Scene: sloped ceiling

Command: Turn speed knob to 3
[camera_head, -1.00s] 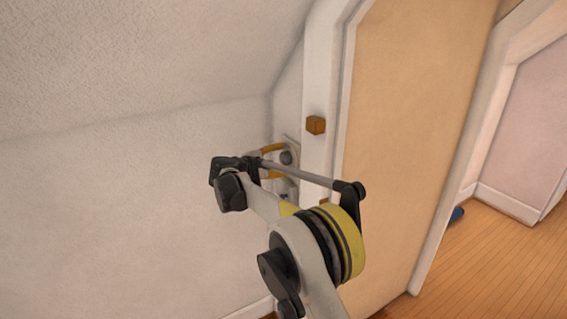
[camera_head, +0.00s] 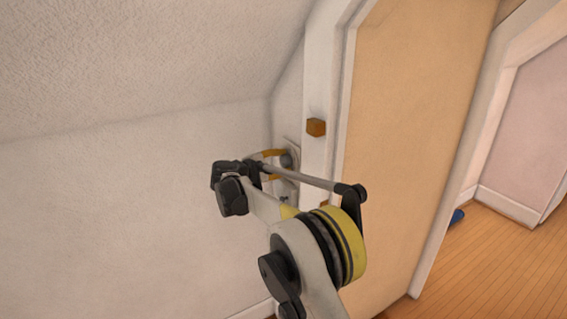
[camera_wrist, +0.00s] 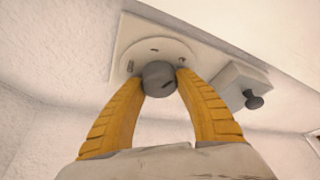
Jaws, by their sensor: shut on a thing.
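The grey round knob (camera_wrist: 159,78) sits on a pale wall plate (camera_wrist: 128,40) with a round dial face and small dark marks. The marks are too small to read. My gripper (camera_wrist: 160,82) has its two yellow fingers on either side of the knob, their tips against it. In the head view the knob (camera_head: 286,160) shows small beside the white door trim, with my gripper (camera_head: 280,162) reaching it from the left. My wrist hides part of the plate there.
A box with a dark round knob (camera_wrist: 254,101) is on the wall right of the plate. White trim (camera_head: 318,165) and a tan door panel (camera_head: 410,130) stand close on the right. An orange-brown block (camera_head: 316,127) is on the trim. The sloped ceiling (camera_head: 130,60) is above.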

